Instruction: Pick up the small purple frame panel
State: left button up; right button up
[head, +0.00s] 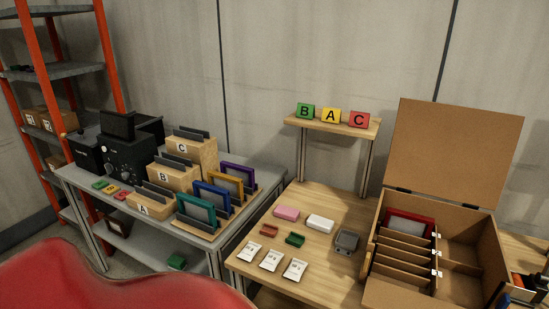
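The small purple frame panel (251,171) stands upright at the back of a row of frame panels on the grey table. Its top and right edges show. The yellow frame panel (240,180) in front hides much of its lower part. A blue frame panel (222,194) and a green frame panel (185,206) stand further forward in the row. Neither of my grippers can be made out in the head view.
Stepped wooden blocks marked A, B and C (183,148) stand left of the panels. A wooden table (258,252) with small boxes and cards is to the right, with an open partitioned box (455,150). A glossy red surface (100,280) fills the lower left.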

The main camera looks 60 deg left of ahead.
aim_at(247, 174)
jog(key=u, duration=2.05)
jog(key=i+l+u, duration=0.25)
jog(key=i+l, duration=0.05)
jog(key=i, duration=0.05)
